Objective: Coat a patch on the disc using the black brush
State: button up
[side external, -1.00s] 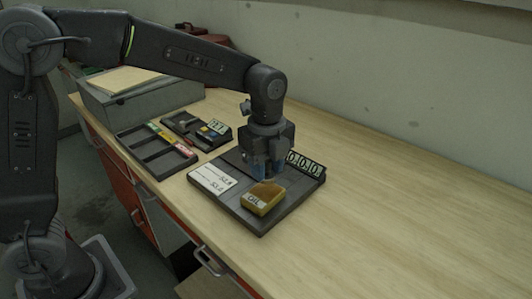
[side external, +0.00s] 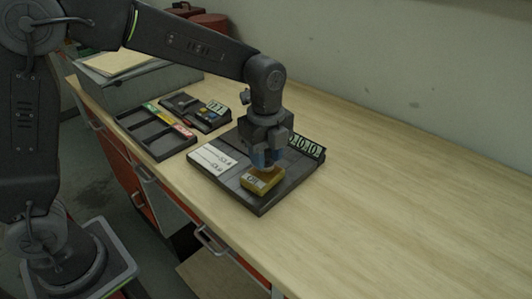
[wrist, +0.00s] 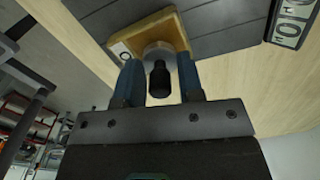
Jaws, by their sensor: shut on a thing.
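My gripper (side external: 268,160) is shut with its blue fingers pointing down, over the yellow block marked OIL (side external: 260,182) on the dark board. In the wrist view, my gripper (wrist: 159,88) has a black piece (wrist: 160,80) between its fingers, which looks like the black brush's handle. A round grey piece shows beyond it, over the block (wrist: 125,48). I cannot tell whether the grey piece is part of the brush, or whether it touches the block. I cannot make out the disc for certain.
The dark board (side external: 259,206) carries a white card (side external: 213,160) and a number display (side external: 306,147). Behind are a black slotted tray (side external: 168,147) with coloured labels and a smaller tray (side external: 182,104) of small items. The bench (side external: 400,215) is clear to the right.

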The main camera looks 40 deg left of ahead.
jog(key=shift+f, duration=0.6)
dwell(1.3)
jog(key=shift+r, duration=3.55)
